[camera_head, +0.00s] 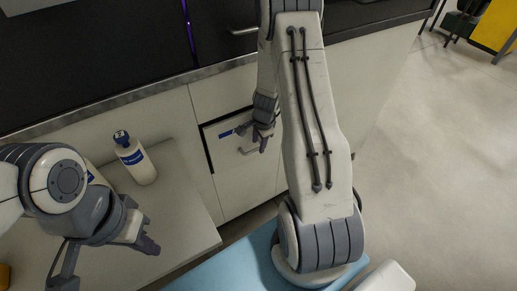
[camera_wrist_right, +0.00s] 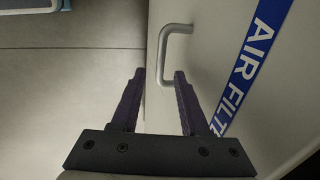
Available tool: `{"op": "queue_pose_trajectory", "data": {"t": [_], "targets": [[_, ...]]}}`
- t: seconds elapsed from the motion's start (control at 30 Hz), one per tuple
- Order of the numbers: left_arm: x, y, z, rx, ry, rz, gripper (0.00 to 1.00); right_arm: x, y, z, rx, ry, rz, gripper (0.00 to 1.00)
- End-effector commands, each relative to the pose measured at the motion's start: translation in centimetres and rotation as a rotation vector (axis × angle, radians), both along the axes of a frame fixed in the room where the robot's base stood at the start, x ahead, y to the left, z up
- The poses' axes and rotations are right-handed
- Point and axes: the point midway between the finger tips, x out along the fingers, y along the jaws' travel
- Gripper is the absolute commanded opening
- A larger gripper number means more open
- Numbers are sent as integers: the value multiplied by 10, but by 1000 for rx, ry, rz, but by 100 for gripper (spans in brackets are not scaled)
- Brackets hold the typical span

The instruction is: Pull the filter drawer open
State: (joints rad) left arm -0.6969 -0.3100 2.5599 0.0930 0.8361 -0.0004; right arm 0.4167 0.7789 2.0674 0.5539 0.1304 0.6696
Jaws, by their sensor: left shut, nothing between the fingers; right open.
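The filter drawer (camera_head: 228,158) is a pale front panel low in the cabinet, with a blue label and a metal bar handle (camera_head: 249,151). A dark gap shows along its left edge. In the right wrist view the drawer front (camera_wrist_right: 205,50) carries a blue strip reading "AIR FILT…", and the handle (camera_wrist_right: 165,48) lies just ahead of the fingertips. My right gripper (camera_head: 262,143) is open in front of the drawer; its spread fingers (camera_wrist_right: 160,74) point at the handle without visibly closing on it. My left gripper (camera_head: 151,247) is shut and empty, low at the left.
A pale table (camera_head: 190,205) at the left carries a white bottle (camera_head: 137,163) with a blue label. A dark machine (camera_head: 100,50) sits above the cabinet. A light blue surface (camera_head: 235,265) lies at the front. Open floor (camera_head: 430,170) spreads to the right.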

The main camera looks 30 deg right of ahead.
Motion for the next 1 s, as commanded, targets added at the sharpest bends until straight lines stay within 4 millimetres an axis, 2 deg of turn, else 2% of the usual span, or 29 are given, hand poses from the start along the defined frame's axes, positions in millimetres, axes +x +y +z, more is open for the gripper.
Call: {"op": "queue_pose_trajectory", "data": {"t": [0.03,0.13,0.47,0.6,1.0], "targets": [[0,0,-6,0,0,0,0,1,0,-9,0,1,0,45],[0,0,-9,0,0,0,0,3,0,-15,0,-1,1,45],[0,0,-9,0,0,0,0,4,0,-17,0,-1,2,45],[0,0,-9,0,0,0,0,4,0,-17,0,0,2,0],[0,0,-9,0,0,0,0,4,0,-17,0,-1,2,0]]}}
